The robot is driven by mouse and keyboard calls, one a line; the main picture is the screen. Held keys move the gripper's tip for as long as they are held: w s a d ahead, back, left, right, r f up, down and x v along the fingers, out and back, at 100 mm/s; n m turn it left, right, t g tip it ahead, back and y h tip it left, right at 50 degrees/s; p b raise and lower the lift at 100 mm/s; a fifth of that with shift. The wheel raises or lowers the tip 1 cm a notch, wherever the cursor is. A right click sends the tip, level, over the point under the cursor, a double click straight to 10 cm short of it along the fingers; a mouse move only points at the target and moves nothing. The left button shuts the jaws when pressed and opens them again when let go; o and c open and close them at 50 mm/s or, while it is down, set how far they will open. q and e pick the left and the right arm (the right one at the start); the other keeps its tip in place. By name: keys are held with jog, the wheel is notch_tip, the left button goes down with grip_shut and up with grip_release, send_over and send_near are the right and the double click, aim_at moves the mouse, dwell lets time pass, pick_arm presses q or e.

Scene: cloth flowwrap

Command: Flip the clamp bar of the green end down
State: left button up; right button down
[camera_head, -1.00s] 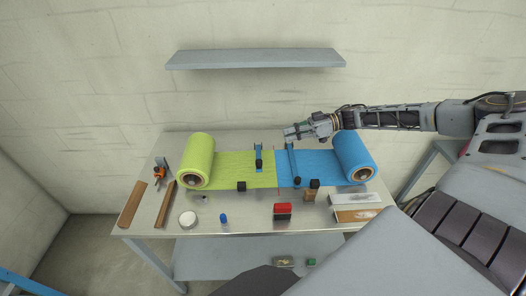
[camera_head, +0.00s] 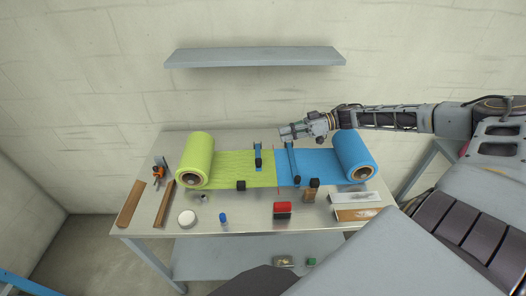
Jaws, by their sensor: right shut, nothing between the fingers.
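The green film (camera_head: 230,168) runs flat from a green roll (camera_head: 196,160) at the left. Near its inner end stands the green end's blue clamp bar (camera_head: 258,160), short in the picture and seemingly raised; its exact tilt is hard to tell. A black block (camera_head: 241,185) sits at the film's front edge. The blue film (camera_head: 318,165) meets the green one, and its own blue clamp bar (camera_head: 292,163) lies across it from back to front. My right gripper (camera_head: 282,134) is shut and empty, above the back edge of the films, right of the green end's bar. My left gripper is out of view.
The blue roll (camera_head: 354,157) stands right, below my right arm. On the table's front lie wooden strips (camera_head: 130,204), a white disc (camera_head: 187,218), a blue piece (camera_head: 223,217), a red-and-black block (camera_head: 282,209) and flat boxes (camera_head: 356,198). A shelf (camera_head: 255,57) hangs above.

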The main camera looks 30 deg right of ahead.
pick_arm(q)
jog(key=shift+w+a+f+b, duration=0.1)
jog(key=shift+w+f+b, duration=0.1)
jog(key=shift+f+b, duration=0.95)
pick_arm(e)
jog(key=w+a+f, duration=0.2)
jog(key=a+f, duration=0.3)
jog(key=a, duration=0.3)
jog(key=shift+w+a+f, duration=0.15)
jog(key=shift+w+f, duration=0.15)
jog(key=shift+f, duration=0.1)
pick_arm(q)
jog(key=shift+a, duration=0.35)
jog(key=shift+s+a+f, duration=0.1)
pick_arm(e)
jog(key=shift+f, duration=0.1)
